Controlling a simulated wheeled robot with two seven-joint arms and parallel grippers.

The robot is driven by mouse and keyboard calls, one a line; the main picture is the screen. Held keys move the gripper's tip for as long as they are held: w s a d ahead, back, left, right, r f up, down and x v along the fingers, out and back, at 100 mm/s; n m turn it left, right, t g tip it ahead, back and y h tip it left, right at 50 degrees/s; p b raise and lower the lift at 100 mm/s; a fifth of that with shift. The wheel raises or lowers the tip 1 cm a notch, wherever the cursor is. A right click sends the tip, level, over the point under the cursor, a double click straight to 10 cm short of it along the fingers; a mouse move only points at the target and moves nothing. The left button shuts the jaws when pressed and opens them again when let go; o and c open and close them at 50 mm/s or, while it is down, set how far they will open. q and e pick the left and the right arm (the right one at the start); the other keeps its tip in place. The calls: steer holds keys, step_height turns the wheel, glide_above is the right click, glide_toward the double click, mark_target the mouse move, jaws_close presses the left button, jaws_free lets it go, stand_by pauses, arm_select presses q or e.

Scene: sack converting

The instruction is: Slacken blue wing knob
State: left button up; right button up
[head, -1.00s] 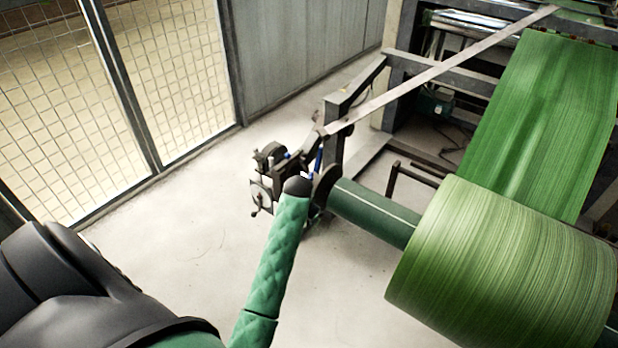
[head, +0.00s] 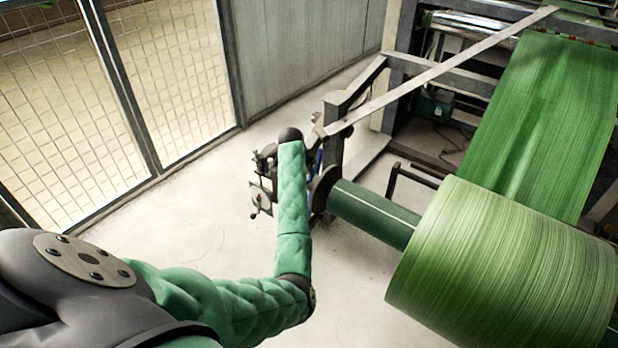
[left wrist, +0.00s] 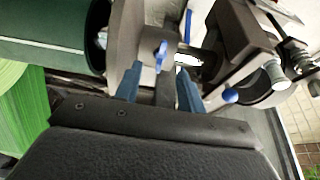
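The blue wing knob (left wrist: 161,54) shows in the left wrist view on a grey metal bracket, upright and narrow. My left gripper (left wrist: 158,70) has two blue fingers spread apart, one on each side of the knob in the picture. The knob appears between and slightly beyond the fingertips, with no clear contact. In the head view, my green-sleeved left arm covers the left gripper and the knob. My right gripper is not in view.
A blue ball-ended lever (left wrist: 230,95) sits right of the fingers. A dark green roller shaft (head: 372,213) carries a large green roll (head: 500,275). The steel frame (head: 333,140) stands behind. Pale floor (head: 190,240) is clear at left; mesh fencing (head: 65,110) stands beyond.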

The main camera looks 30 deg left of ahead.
mark_target(309, 177)
arm_select(q)
steer(key=shift+x, duration=2.85)
steer(key=shift+s, duration=0.1)
jaws_close()
